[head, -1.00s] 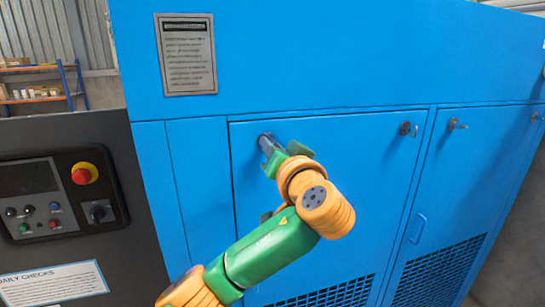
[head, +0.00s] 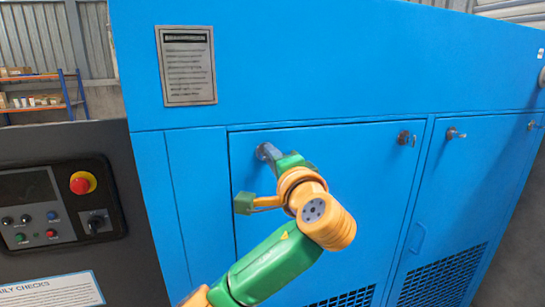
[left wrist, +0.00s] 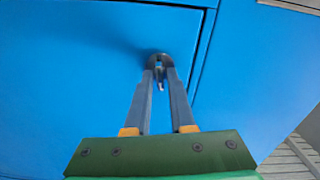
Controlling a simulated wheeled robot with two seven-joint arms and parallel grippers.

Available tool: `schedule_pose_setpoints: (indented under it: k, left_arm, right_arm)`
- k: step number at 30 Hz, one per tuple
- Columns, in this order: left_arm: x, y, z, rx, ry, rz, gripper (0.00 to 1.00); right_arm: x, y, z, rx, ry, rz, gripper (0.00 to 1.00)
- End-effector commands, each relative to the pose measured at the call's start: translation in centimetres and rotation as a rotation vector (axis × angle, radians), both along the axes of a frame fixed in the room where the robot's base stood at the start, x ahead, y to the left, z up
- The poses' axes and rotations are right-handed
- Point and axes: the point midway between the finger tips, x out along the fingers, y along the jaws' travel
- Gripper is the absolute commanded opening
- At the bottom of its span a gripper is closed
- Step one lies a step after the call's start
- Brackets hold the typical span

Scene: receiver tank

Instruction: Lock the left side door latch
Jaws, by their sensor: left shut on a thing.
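The left side door (head: 340,210) is a blue panel that looks flush with its frame. Its left latch (left wrist: 159,62) is a round dark metal fitting with a small key-like piece hanging from it, near the door's upper corner. My left gripper (left wrist: 160,74) is shut on the latch, one grey finger on each side of it. In the head view the left gripper (head: 268,152) reaches the latch from the lower right and mostly hides it. The exact turn of the latch is hard to tell. My right gripper is out of view.
A second latch (head: 405,138) sits at the same door's upper right. The neighbouring door (head: 462,190) has its own latch (head: 455,133). A dark control panel (head: 55,205) with a red emergency button (head: 82,182) stands at the left.

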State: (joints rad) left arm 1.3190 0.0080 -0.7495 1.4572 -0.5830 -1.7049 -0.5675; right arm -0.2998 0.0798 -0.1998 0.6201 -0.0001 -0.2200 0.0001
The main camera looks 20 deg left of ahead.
Motion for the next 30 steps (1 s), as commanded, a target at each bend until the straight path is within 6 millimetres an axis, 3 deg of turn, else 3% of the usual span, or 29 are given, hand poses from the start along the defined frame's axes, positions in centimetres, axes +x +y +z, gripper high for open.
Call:
schedule_pose_setpoints:
  k: [12,29,30]
  left_arm:
    - [0.00,-0.04,0.04,0.145,0.095,-0.002,0.00]
    - [0.00,-0.04,0.00,0.164,0.108,-0.002,0.00]
    - [0.01,-0.03,0.00,0.164,0.109,-0.001,0.30]
  right_arm:
    - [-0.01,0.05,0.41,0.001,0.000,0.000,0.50]
    - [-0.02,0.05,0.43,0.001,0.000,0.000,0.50]
    - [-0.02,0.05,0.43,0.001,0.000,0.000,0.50]
